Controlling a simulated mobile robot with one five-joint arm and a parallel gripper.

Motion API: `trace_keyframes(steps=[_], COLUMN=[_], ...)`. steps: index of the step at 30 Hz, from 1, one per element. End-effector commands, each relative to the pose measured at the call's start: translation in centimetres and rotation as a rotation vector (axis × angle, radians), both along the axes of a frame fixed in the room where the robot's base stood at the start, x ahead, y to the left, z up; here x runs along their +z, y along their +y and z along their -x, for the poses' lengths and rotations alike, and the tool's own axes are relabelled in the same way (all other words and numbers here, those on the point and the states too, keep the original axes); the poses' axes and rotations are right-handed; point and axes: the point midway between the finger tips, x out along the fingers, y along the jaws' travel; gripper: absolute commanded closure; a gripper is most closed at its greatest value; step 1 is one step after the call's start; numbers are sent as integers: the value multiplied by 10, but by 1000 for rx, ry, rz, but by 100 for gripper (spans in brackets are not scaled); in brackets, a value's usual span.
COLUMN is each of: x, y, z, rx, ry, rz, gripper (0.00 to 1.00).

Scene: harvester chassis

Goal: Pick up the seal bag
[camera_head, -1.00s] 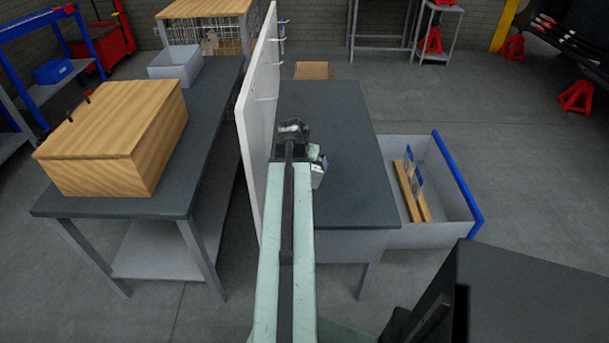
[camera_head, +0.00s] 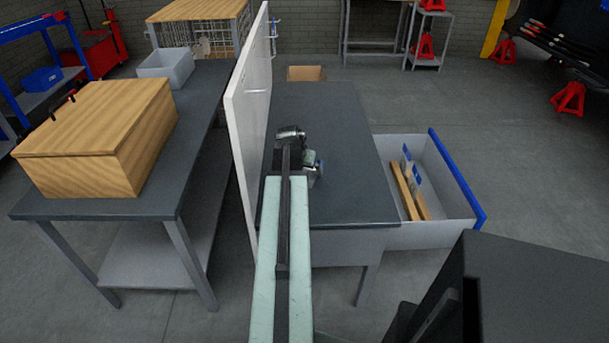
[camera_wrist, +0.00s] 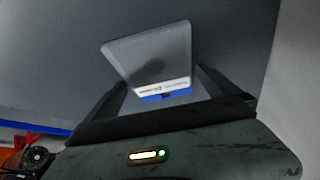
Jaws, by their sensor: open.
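In the wrist view a pale, translucent flat bag (camera_wrist: 148,55) with a white printed strip and a blue band at its near edge is in line with the gap between my fingers; I take it to be the seal bag. My gripper (camera_wrist: 162,82) is open, with one dark finger on each side of the bag's near end. I cannot tell whether the fingers touch it. In the head view my gripper (camera_head: 312,168) is over the dark bench top, just right of the upright white panel. I cannot make out this bag there.
The dark bench (camera_head: 345,190) is otherwise clear. The white panel (camera_head: 245,120) stands close on its left. An open drawer (camera_head: 450,215) with a blue front sticks out at right, holding wooden strips (camera_head: 405,190) and small blue-marked items. A wooden box (camera_head: 95,140) sits on the left bench.

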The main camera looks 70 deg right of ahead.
Motion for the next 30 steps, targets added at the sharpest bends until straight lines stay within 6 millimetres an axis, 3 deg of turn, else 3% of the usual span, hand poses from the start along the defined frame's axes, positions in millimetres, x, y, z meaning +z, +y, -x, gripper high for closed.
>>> trace_keyframes(steps=[4,5,9,11,20,26,30], x=[-2,-2,-1,-1,5,37,68], y=[0,0,0,0,0,0,0], z=[0,0,1,1,1,1,1], rx=[0,0,-1,-1,-1,-1,-1], ry=[0,0,0,0,0,0,0], rz=[0,0,0,0,0,0,0], gripper=[0,6,45,55,55,55,55])
